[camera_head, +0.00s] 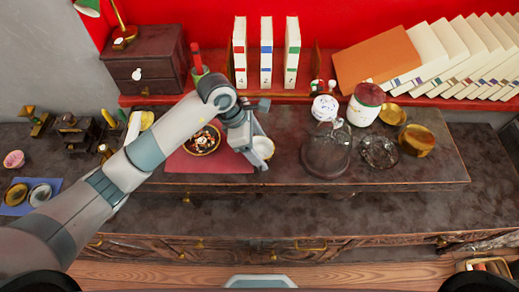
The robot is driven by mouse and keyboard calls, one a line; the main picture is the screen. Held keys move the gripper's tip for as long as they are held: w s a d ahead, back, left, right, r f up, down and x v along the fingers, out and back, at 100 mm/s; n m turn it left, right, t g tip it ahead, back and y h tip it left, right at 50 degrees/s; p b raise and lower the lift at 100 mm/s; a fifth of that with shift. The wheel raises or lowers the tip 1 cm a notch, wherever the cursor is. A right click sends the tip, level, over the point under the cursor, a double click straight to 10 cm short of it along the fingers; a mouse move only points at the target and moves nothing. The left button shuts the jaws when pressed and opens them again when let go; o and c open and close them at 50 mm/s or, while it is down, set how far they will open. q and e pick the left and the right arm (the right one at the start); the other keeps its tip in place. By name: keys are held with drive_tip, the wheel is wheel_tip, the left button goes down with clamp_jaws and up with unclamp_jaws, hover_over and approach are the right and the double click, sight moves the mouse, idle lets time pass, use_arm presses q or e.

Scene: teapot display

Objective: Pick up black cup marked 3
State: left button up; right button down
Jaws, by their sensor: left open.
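I cannot make out a black cup marked 3 in the head view; no such mark is readable on any cup. My left arm reaches in from the left, and my left gripper (257,148) is open, pointing down over the right end of the red mat (215,163). A small pale cup or bowl (264,147) shows right beside its fingers, partly hidden by them. A dark round dish (203,140) with a patterned inside lies on the mat, left of the gripper. My right gripper is out of view.
A glass dome (325,152), a red-lidded white jar (365,104), a glass dish (379,152) and brass pots (416,140) stand to the right. Behind are upright white books (266,52) and a dark wooden box (143,58). The front ledge (330,212) is clear.

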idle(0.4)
use_arm(q)
drive_tip(key=c, duration=0.8)
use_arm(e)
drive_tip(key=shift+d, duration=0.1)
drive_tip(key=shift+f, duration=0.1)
